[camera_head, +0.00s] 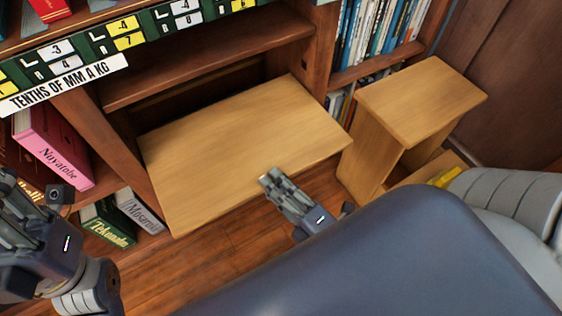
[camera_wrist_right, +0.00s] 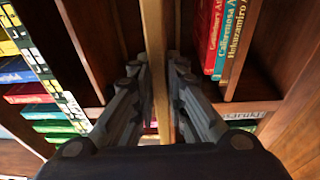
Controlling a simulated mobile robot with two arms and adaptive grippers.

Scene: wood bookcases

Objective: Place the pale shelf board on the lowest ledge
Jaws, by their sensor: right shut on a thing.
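The pale shelf board (camera_head: 235,140) spans the opening of the middle bookcase bay in the head view, its far part between the bay's side walls and its near part sticking out over the floor. My right gripper (camera_head: 268,178) is shut on the middle of its near edge. In the right wrist view the board (camera_wrist_right: 156,40) shows edge-on between the fingers of the right gripper (camera_wrist_right: 157,72). The lowest ledge is hidden behind the board, so I cannot tell whether they touch. My left gripper (camera_head: 32,190) is at the left edge, away from the board; its finger opening is unclear.
A fixed darker shelf (camera_head: 210,62) crosses the bay above the board. A pale wooden stool-like stand (camera_head: 420,98) stands close to the right. Pink (camera_head: 52,150) and green (camera_head: 108,222) books fill the left bay. Bare wood floor (camera_head: 225,250) lies in front.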

